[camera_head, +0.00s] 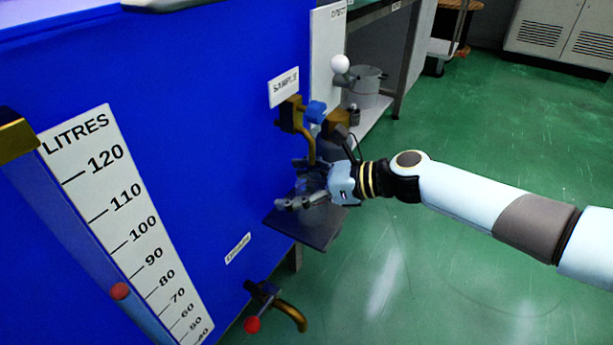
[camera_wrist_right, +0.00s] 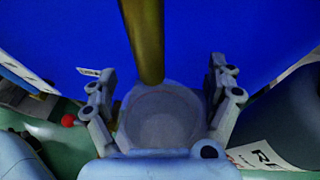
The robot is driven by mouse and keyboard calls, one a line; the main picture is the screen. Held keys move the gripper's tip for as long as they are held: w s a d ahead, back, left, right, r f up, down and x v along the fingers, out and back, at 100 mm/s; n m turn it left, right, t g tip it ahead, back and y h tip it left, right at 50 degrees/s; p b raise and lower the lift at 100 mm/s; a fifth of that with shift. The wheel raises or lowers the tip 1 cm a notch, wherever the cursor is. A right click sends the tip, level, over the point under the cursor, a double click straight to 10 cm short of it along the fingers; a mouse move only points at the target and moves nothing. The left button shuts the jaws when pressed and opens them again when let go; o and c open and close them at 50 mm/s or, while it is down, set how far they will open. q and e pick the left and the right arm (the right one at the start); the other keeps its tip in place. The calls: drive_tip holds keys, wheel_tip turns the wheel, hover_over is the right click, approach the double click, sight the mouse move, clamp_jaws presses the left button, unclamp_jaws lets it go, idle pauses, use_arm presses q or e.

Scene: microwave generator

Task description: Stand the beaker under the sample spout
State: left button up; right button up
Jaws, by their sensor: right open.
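The clear beaker (camera_wrist_right: 165,122) stands between the fingers of my right gripper (camera_wrist_right: 164,95), which is open around it. In the wrist view the brass sample spout (camera_wrist_right: 146,45) comes down at the beaker's far rim. In the head view the spout (camera_head: 309,147) hangs below the SAMPLE label (camera_head: 284,87). The beaker (camera_head: 312,182) shows faintly beneath it, over the small dark shelf (camera_head: 318,232), partly hidden by my right gripper (camera_head: 305,184). Whether a finger touches the glass I cannot tell. My left gripper is not in view.
A blue tank (camera_head: 210,120) with a LITRES scale (camera_head: 105,155) fills the left. A drain tap with a red knob (camera_head: 253,324) sits low on it. A white ball knob (camera_head: 339,64) and a grey pot (camera_head: 365,88) are behind. Green floor at right is clear.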

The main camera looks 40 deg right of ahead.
sight(318, 182)
drive_tip(key=p+v, duration=0.1)
drive_tip(key=v, duration=0.3)
drive_tip(key=shift+s+d+r, duration=0.2)
drive_tip(key=shift+r, duration=0.1)
drive_tip(key=p+v, duration=0.3)
drive_tip(key=v, duration=0.4)
drive_tip(key=s+a+f+n+g+h, duration=0.2)
drive_tip(key=s+a+f+n+g, duration=0.1)
drive_tip(key=s+f+n, duration=0.55)
drive_tip(key=s+a+f+n+g+h, duration=0.1)
drive_tip(key=s+a+f+n+g, duration=0.25)
drive_tip(key=s+f+n, duration=0.45)
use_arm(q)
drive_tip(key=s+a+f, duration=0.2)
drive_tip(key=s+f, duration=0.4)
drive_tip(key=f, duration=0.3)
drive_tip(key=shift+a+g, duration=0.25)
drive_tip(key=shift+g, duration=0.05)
use_arm(e)
drive_tip(key=s+d+f+n+g+h, duration=0.3)
drive_tip(key=s+f+n+h, duration=0.3)
drive_tip(key=s+n, duration=0.5)
wheel_tip(318, 182, down, 3)
drive_tip(key=shift+s+r+n+g, duration=0.25)
drive_tip(key=shift+s+n+g, duration=0.1)
drive_tip(key=shift+n+g, duration=0.65)
drive_tip(key=shift+t, duration=0.25)
